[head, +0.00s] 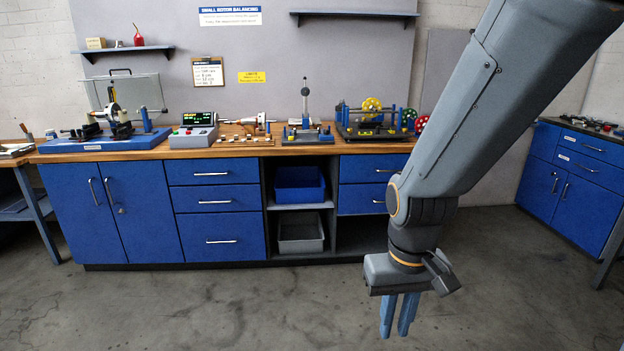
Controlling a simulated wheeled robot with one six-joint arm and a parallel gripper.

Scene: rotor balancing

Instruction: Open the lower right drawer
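The lower right drawer (360,201) is a blue front in the right section of the long workbench, under an upper right drawer (365,168). It looks shut. Its silver handle (379,201) shows just left of my arm, and my arm hides the drawer's right part. My gripper (396,332) hangs in front of the bench at the lower right, with its two blue fingers pointing down over the floor. The fingers are a little apart with nothing between them. The gripper appears lower in the picture than the drawer and does not touch it.
An open shelf space (360,236) lies below the drawer. Left of it are a blue bin (299,184) and a grey bin (300,232). Balancing equipment stands on the wooden top (240,152). A blue cabinet (570,172) stands at right. The floor (220,305) in front is clear.

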